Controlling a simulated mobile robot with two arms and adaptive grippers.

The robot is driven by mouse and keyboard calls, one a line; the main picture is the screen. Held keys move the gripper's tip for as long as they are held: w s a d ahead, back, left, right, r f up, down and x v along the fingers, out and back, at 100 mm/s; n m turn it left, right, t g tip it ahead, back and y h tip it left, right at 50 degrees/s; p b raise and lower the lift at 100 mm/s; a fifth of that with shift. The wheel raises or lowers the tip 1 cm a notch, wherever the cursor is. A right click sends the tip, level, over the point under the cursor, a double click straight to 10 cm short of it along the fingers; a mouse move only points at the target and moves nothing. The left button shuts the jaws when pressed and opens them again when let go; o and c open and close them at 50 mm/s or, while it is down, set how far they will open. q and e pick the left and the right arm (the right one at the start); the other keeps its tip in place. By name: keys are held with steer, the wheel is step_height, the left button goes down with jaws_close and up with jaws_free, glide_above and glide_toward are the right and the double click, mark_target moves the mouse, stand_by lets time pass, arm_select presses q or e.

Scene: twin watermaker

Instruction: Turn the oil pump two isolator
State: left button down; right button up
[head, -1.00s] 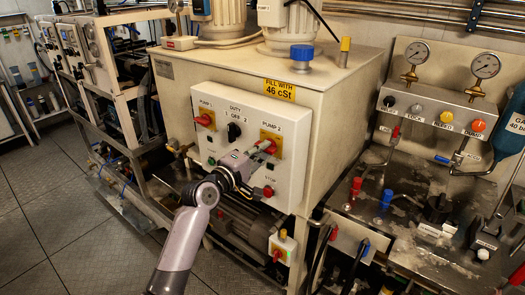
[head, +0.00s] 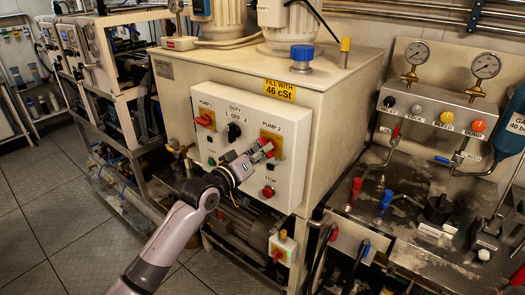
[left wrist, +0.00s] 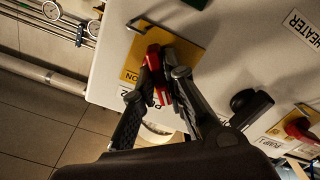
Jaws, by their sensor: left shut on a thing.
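The oil pump two isolator is a red handle (head: 268,146) on a yellow plate (head: 274,137) marked PUMP 2, at the right of the white control box. My left gripper (head: 262,150) is at it, shut on the red handle. In the left wrist view the red handle (left wrist: 158,88) sits between my two dark fingers (left wrist: 164,72), which hide part of it. The yellow plate (left wrist: 181,35) with ON lettering shows behind. The handle's exact angle is hard to tell. My right gripper is not in view.
The white control box (head: 222,160) also carries the pump 1 isolator (head: 204,119), a black duty selector (head: 234,132) and a red stop button (head: 268,191). Below are a motor and a small switch box (head: 281,248). Open floor lies at the lower left.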

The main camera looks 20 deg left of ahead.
arm_select(q)
steer(key=shift+f+m+p, duration=0.1)
steer(key=shift+m+p, duration=0.35)
steer(key=shift+m, duration=3.25)
steer(key=c, duration=1.6)
jaws_free()
steer(key=shift+c, duration=0.2)
steer(key=v, duration=1.2)
